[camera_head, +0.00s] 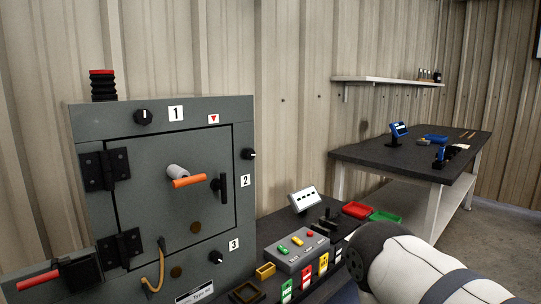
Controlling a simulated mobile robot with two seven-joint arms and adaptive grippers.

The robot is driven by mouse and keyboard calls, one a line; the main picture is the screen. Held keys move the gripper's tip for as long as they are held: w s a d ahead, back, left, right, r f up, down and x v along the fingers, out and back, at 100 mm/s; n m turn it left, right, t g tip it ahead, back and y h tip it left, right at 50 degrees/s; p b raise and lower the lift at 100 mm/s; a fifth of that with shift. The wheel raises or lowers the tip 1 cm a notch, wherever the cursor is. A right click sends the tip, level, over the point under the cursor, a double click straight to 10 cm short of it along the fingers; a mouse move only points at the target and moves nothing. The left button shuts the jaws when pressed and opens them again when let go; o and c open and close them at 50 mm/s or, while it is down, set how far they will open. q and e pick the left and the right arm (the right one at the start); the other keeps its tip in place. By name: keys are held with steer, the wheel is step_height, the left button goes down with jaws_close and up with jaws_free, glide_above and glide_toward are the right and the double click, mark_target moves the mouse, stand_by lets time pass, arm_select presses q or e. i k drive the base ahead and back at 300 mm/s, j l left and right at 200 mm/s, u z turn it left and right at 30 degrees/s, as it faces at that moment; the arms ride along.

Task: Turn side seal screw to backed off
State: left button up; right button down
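A grey enclosure (140,139) with a closed hinged door (150,215) stands at the left. Small black knobs sit on its front: one by label 1 (143,117) at the top, one by label 2 (249,154) at the right edge, one by label 3 (214,257) at the lower right. No label names the side seal screw, so I cannot tell from the picture which knob it is; the one at label 2 is on the side edge. Neither of my grippers shows. A white link of my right arm comes in at the lower right.
The door carries an orange-and-grey handle (187,181) and a black latch (223,188). A red lever (38,281) juts out at lower left. A bench right of the enclosure holds a grey button box (298,254), red tray (356,210) and green tray (385,216). A dark table (410,154) stands behind.

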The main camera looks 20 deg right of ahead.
mark_target(249, 154)
steer(key=i+l+u, duration=0.2)
steer(key=l+u, duration=0.15)
steer(key=l, duration=1.1)
steer(key=l+u, duration=0.4)
steer(key=l, duration=1.05)
steer(key=i, duration=0.05)
